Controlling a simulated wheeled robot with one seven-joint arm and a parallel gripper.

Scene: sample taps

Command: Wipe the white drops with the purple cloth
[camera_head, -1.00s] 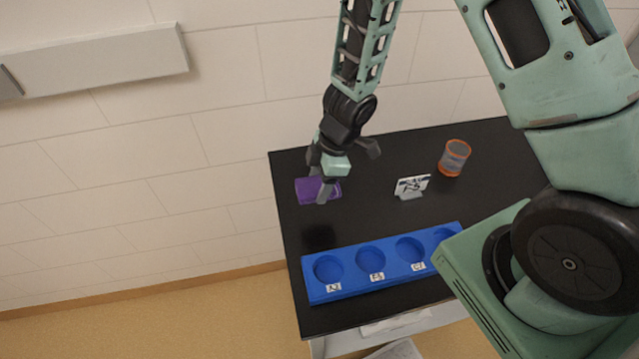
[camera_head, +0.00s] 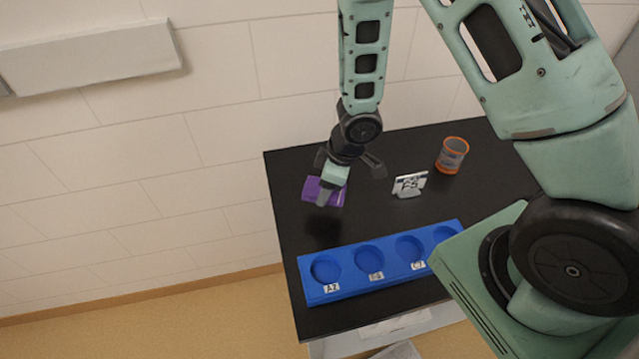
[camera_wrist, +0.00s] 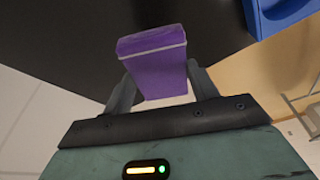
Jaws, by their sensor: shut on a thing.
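The purple cloth (camera_head: 325,191) is a folded block with a pale line near one edge, as the wrist view (camera_wrist: 158,65) shows. My gripper (camera_head: 333,190) is shut on the cloth, with one finger on each side of it. The cloth is over the left part of the black table; a dark shadow lies on the table just below it in the head view, and the cloth looks raised off the surface. I see no white drops in either view; the arm or the dark glare may hide them.
A blue rack (camera_head: 350,286) with several round wells and labels stands at the table's front. A small label stand (camera_head: 409,185) and an orange-rimmed clear cup (camera_head: 452,155) stand to the right on the black table (camera_head: 290,175). A wall is behind.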

